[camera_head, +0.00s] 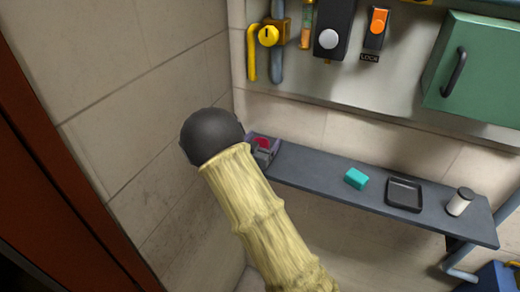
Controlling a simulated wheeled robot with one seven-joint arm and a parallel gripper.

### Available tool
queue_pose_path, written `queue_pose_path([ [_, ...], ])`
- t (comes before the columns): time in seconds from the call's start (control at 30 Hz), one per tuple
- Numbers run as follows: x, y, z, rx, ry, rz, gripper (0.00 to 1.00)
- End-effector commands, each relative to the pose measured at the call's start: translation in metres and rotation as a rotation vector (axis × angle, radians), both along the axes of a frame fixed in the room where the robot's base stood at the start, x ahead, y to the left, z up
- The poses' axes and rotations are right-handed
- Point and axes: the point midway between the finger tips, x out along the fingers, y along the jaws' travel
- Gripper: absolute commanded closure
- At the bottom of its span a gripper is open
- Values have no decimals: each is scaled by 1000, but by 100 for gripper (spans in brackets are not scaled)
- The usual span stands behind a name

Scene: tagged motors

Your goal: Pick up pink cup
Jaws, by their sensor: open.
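A small pink-red round thing (262,142), which may be the pink cup, shows at the left end of the shelf. Grey and purplish parts surround it, and I cannot tell whether they are a holder or part of my gripper. My pale yellow, ribbed arm (250,215) rises from the bottom and ends in a black rounded part at my gripper (211,136). This end is just left of the pink thing and partly in front of the shelf corner. My gripper is open; its fingers are not clearly seen. I see nothing held.
The dark grey shelf (330,188) runs along the wall. Above hang a panel with switches and a green cabinet (478,70). A tiled wall closes the left.

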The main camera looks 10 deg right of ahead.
Motion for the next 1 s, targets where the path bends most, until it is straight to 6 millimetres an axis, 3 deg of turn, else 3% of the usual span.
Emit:
queue_pose_path([
  [0.27,0,0,0,0,0,0,20],
  [0.5,0,0,0,0,0,0,67],
  [0.83,0,0,2,0,-1,0,68],
  [1.0,0,0,12,2,-3,-1,68],
])
